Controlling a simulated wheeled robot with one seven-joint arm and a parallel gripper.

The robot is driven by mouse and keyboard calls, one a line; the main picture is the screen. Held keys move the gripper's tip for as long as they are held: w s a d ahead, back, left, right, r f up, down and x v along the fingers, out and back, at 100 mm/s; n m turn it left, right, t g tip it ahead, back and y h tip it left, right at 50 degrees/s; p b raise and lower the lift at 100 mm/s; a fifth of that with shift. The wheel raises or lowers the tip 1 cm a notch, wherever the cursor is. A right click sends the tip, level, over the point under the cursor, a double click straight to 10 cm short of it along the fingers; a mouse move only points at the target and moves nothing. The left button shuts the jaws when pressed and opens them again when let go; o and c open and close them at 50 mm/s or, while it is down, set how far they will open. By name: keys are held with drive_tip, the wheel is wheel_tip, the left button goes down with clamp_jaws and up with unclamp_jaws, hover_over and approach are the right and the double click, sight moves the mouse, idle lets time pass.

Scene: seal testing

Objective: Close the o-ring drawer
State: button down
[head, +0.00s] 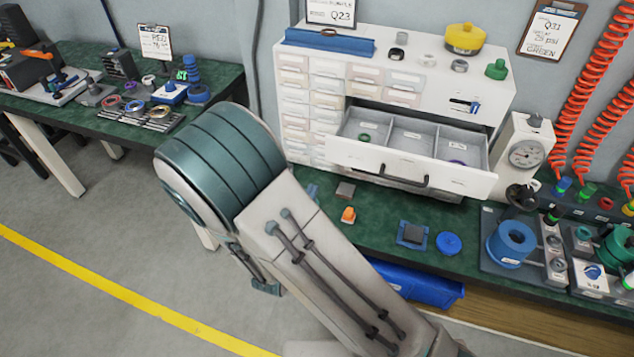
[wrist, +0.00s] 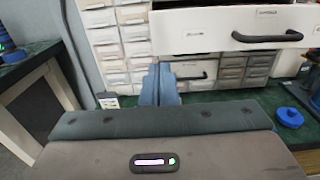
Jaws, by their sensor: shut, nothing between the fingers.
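The o-ring drawer (head: 350,158) is a wide white drawer standing open from the cabinet (head: 285,45).
The green bench (head: 375,220) holds an orange part (head: 348,215), a blue disc (head: 448,243) and a square block. A dial gauge (head: 525,153) stands close to the drawer's right side. Test fixtures crowd the bench's right end. A blue bin (head: 415,287) is below.

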sight(332, 152)
drive_tip(key=p+x, duration=0.2)
drive_tip(key=x, duration=1)
drive_tip(key=shift+w+d, duration=0.15)
drive_tip(key=shift+w, duration=0.05)
